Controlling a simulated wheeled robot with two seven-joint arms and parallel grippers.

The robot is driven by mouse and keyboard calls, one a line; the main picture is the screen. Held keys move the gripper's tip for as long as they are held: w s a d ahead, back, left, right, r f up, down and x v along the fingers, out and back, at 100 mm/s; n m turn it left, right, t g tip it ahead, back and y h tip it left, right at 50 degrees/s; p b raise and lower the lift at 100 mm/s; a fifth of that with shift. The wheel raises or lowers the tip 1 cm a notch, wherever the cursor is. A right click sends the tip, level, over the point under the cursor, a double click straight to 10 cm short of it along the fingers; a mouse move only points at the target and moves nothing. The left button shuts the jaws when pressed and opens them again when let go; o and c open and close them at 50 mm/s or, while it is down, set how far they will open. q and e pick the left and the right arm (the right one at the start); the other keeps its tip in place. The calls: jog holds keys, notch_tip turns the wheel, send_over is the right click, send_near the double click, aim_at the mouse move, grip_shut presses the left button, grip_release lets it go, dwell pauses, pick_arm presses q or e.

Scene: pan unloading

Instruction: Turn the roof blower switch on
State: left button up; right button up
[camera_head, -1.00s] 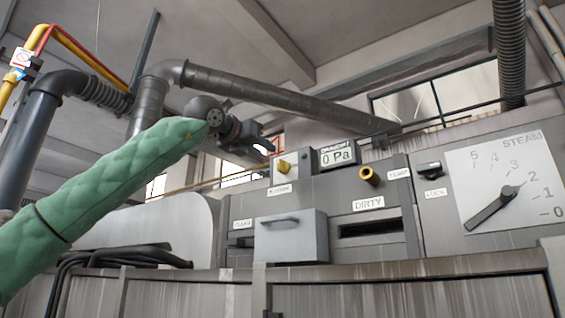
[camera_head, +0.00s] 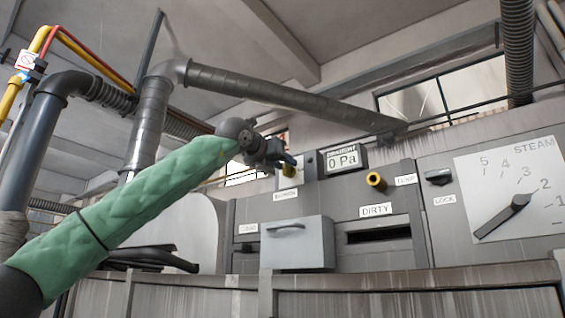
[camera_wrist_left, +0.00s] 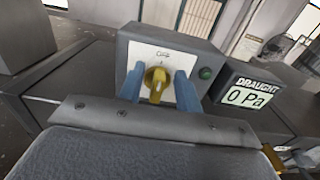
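The blower switch is a yellow knob (camera_wrist_left: 155,86) on a white plate (camera_wrist_left: 139,61) of a small grey box, with lettering that looks like "OFF" above the knob. In the head view the knob (camera_head: 288,171) is partly hidden by my left gripper (camera_head: 285,160). In the left wrist view the blue fingers of my left gripper (camera_wrist_left: 159,88) stand apart on either side of the knob, with narrow gaps still showing. Whether the fingertips touch the plate cannot be told. My right gripper is out of view.
A green lamp (camera_wrist_left: 206,73) sits on the box. The "DRAUGHT" display (camera_head: 343,159) beside it reads 0 Pa. A second yellow knob (camera_head: 376,181), a grey drawer (camera_head: 297,244) and a steam dial (camera_head: 513,190) are on the panel. A large pipe (camera_head: 280,95) runs above.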

pick_arm(q)
jog(key=shift+c, duration=0.2)
grip_shut()
jog(key=shift+m, duration=0.3)
jog(key=m, duration=0.5)
jog(key=d+f+m+p, duration=0.1)
jog(key=m, duration=0.4)
jog(key=s+m+p, duration=0.1)
jog(key=m, duration=0.4)
jog(key=shift+d+f+m, duration=0.2)
jog(key=shift+f+m, duration=0.05)
jog(key=shift+m, duration=0.05)
jog(key=shift+f+m, duration=0.15)
jog(key=shift+m, duration=0.75)
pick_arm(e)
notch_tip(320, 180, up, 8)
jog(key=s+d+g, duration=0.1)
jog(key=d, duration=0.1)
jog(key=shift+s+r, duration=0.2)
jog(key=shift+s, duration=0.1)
pick_arm(q)
jog(key=shift+d+f, duration=0.1)
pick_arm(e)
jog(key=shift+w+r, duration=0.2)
